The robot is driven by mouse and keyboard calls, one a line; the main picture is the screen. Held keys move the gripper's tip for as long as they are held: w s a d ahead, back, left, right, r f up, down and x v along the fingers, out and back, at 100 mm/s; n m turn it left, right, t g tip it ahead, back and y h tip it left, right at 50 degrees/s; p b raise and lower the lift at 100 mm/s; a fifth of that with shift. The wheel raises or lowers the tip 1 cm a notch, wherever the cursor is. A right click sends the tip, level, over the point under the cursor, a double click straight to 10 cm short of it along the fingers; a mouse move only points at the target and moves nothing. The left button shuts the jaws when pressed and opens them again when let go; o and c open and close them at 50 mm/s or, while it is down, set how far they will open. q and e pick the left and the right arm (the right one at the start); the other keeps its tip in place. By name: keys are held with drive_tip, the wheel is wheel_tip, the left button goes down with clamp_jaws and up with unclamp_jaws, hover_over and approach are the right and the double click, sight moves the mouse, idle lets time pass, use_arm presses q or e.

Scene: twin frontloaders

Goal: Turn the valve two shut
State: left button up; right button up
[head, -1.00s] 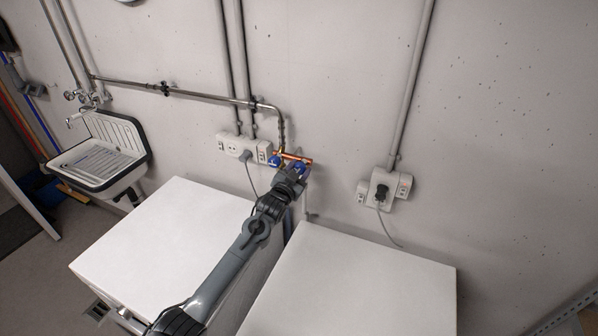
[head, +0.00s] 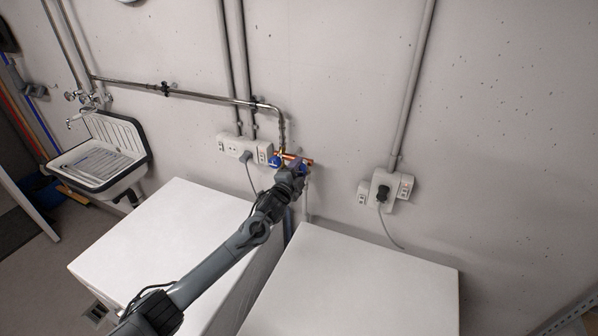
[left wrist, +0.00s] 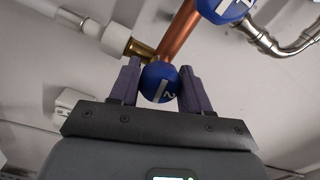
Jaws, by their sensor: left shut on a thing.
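Valve two (left wrist: 158,84) is a round blue knob with a white bar and a 2 on its face. In the left wrist view it sits between the two dark fingers of my left gripper (left wrist: 160,76), which is shut on it. In the head view my left gripper (head: 297,172) reaches the knob at the wall and hides much of it. A second blue knob, valve one (head: 274,161), is to its left in the head view. It also shows at the top of the left wrist view (left wrist: 222,8). My right gripper is not in view.
A copper pipe (left wrist: 178,35) joins both valves. Two white machines (head: 155,240) (head: 365,290) stand below, with a narrow gap between them. A socket (head: 230,146) and its cable are left of the valves, another socket (head: 384,190) to the right. A sink (head: 98,160) is far left.

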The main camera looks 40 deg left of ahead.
use_arm(q)
drive_tip(key=shift+a+f+m, duration=0.1)
drive_tip(key=shift+m, duration=0.4)
drive_tip(key=o, duration=1)
drive_tip(key=shift+s, duration=0.15)
drive_tip(key=b+v, duration=0.2)
drive_tip(key=v, duration=0.8)
drive_tip(key=shift+s, duration=0.25)
